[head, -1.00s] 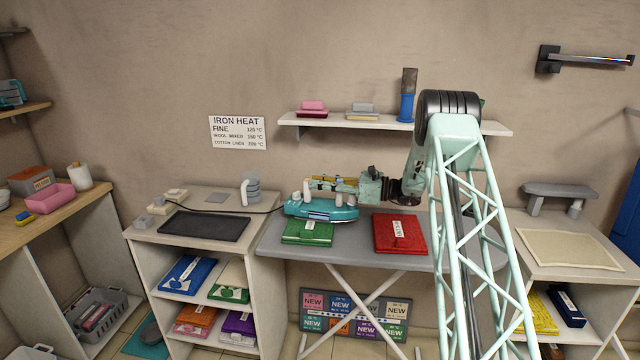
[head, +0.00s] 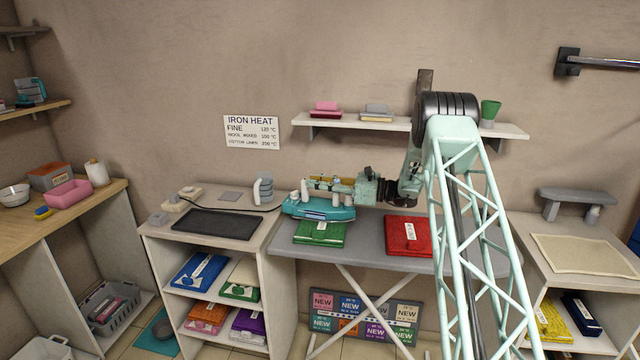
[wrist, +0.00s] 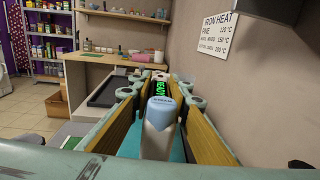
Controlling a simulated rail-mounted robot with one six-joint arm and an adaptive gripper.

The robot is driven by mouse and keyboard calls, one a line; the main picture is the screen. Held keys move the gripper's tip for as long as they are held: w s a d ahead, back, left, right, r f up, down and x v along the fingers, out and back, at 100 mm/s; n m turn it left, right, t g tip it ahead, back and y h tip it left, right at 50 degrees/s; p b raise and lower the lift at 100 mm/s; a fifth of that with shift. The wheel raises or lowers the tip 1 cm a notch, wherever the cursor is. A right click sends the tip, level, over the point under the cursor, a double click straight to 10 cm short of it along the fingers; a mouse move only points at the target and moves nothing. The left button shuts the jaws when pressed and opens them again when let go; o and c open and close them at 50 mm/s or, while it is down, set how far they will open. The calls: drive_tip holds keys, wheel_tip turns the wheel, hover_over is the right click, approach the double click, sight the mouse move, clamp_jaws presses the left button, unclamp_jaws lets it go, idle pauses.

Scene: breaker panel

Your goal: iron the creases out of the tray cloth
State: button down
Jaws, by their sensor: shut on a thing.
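My gripper (head: 316,186) is shut on the teal iron (head: 318,210), with its fingers on either side of the iron's upper part. In the wrist view the iron's pale, blue-capped part (wrist: 160,125) lies between the fingers, and a green READY display (wrist: 160,90) shows beyond it. The iron is over the back left of the grey ironing board (head: 370,240), behind a green folded cloth (head: 318,236); whether it touches the board I cannot tell. A flat cream cloth (head: 588,256) lies on the right cabinet. I cannot tell for sure which is the tray cloth.
A red folded cloth (head: 402,238) lies on the board. A dark mat (head: 217,224) on the left cabinet is bare. The iron's cord runs left to a socket block (head: 180,203). A heat sign (head: 251,132) and a shelf (head: 345,122) are on the wall.

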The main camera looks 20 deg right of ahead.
sight(305, 180)
drive_tip(key=shift+s+a+x, duration=0.1)
drive_tip(key=shift+x, duration=0.95)
drive_tip(key=shift+s+a+x, duration=0.1)
drive_tip(key=shift+s+x, duration=0.05)
drive_tip(key=shift+x, duration=0.85)
drive_tip(key=shift+f, duration=0.15)
drive_tip(key=shift+w+d+r+p+v, duration=0.1)
drive_tip(key=shift+w+d+v, duration=0.1)
drive_tip(key=shift+v, duration=1.6)
drive_tip(key=shift+w+d+r+p+v, duration=0.1)
drive_tip(key=shift+w+v, duration=0.1)
drive_tip(key=shift+v, duration=1.55)
drive_tip(key=shift+w+d+r+p+v, duration=0.1)
drive_tip(key=shift+w+d+v, duration=0.1)
drive_tip(key=shift+v, duration=1.6)
drive_tip(key=shift+r, duration=0.2)
drive_tip(key=shift+r+p, duration=1.1)
drive_tip(key=shift+r, duration=1.25)
drive_tip(key=shift+s+a, duration=0.1)
